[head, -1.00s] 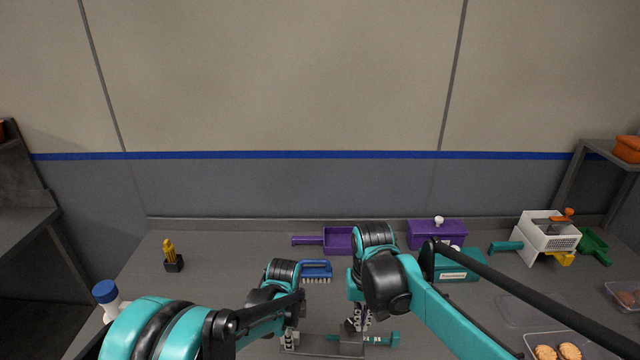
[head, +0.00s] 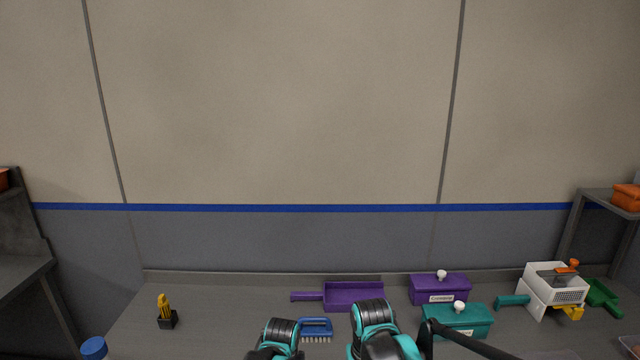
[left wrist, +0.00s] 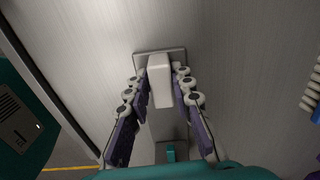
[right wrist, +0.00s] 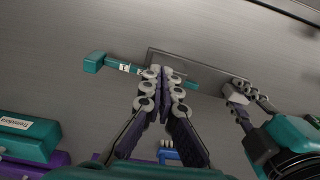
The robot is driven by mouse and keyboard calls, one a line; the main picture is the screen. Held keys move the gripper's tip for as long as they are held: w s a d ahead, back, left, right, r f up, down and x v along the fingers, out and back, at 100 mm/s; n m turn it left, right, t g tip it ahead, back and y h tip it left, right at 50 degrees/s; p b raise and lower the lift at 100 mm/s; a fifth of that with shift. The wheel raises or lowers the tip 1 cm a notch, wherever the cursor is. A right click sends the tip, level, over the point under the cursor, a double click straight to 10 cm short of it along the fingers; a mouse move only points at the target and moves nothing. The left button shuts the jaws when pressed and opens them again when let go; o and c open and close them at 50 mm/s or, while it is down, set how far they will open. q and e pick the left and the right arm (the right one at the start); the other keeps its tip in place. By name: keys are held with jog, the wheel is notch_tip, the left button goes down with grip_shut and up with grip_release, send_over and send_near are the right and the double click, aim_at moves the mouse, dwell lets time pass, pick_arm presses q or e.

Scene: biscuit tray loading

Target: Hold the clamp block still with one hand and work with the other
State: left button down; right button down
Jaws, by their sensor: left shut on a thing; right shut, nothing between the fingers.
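The clamp block shows in the left wrist view as a pale upright block (left wrist: 160,88) on a grey plate (left wrist: 146,54). My left gripper (left wrist: 164,76) is shut on the pale block, one finger on each side. In the right wrist view the grey plate (right wrist: 185,63) lies on the table, with a labelled teal rod (right wrist: 112,65) beside it. My right gripper (right wrist: 163,76) is shut and empty over the rod and plate; I cannot tell whether it touches them. My left gripper also shows there (right wrist: 245,92). In the head view both grippers are below the frame.
Behind my arms lie a blue brush (head: 316,326) and a purple dustpan (head: 353,298). To the right are purple (head: 425,290) and teal (head: 465,322) lidded boxes, a white basket (head: 570,294) and a green scoop (head: 602,296). A yellow-black item (head: 166,314) stands left, near clear table.

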jog(key=shift+w+a, duration=0.1)
jog(key=shift+w, duration=0.15)
dwell(0.3)
jog(key=shift+a+f, duration=0.1)
jog(key=shift+a, duration=0.15)
jog(key=shift+a, duration=1.05)
jog(key=shift+a, duration=0.1)
notch_tip(320, 180, up, 6)
jog(key=shift+s+a, duration=0.15)
jog(key=shift+s, duration=0.2)
dwell(0.6)
